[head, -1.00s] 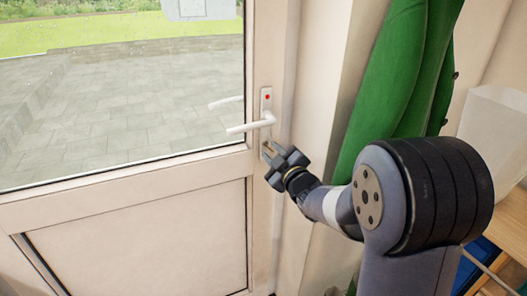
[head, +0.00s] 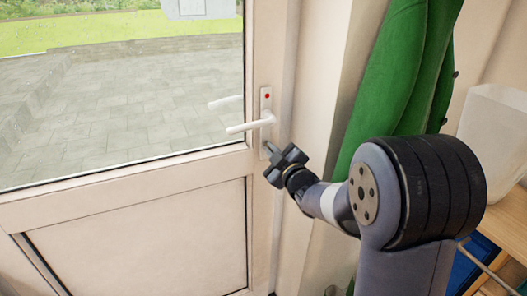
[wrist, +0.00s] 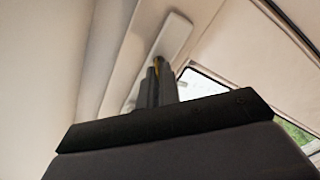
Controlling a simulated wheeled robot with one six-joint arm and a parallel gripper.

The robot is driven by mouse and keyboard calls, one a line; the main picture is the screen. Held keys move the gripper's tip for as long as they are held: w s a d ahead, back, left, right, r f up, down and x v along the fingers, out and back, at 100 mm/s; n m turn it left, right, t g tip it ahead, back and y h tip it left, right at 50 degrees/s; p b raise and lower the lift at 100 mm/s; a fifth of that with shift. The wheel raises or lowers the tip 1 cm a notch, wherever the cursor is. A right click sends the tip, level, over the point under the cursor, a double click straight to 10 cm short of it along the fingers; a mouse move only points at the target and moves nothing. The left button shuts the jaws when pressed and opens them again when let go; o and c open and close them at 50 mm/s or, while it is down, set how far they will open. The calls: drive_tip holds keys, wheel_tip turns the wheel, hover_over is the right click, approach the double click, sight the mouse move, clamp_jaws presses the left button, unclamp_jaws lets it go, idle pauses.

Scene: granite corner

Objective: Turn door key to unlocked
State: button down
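My gripper (head: 268,150) is at the plate's lower end, below the handle, and points at the door. In the wrist view, its two dark fingers (wrist: 158,76) are close together with a small brass-yellow piece, seemingly the door key (wrist: 157,62), between their tips. The fingers appear shut on it, in front of the tilted-looking plate (wrist: 174,36). The rest of the key is hidden.
The handle lever reaches left just above my gripper. A green curtain (head: 390,85) hangs to the right, behind my arm. A white bin-like container (head: 495,130) stands at the far right. The door window (head: 120,90) shows paving outside.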

drive_tip(key=shift+f+b, duration=0.25)
drive_tip(key=shift+b, duration=0.05)
drive_tip(key=shift+a+f+n+b, duration=0.1)
drive_tip(key=shift+n+b, duration=2.2)
drive_tip(key=shift+b, duration=0.65)
drive_tip(key=shift+f+n+b, duration=0.1)
drive_tip(key=shift+n+b, duration=2.2)
drive_tip(key=shift+b, duration=0.6)
drive_tip(key=c, duration=1.6)
unclamp_jaws()
drive_tip(key=shift+r, duration=0.2)
drive_tip(key=shift+c, duration=0.2)
drive_tip(key=shift+r, duration=0.1)
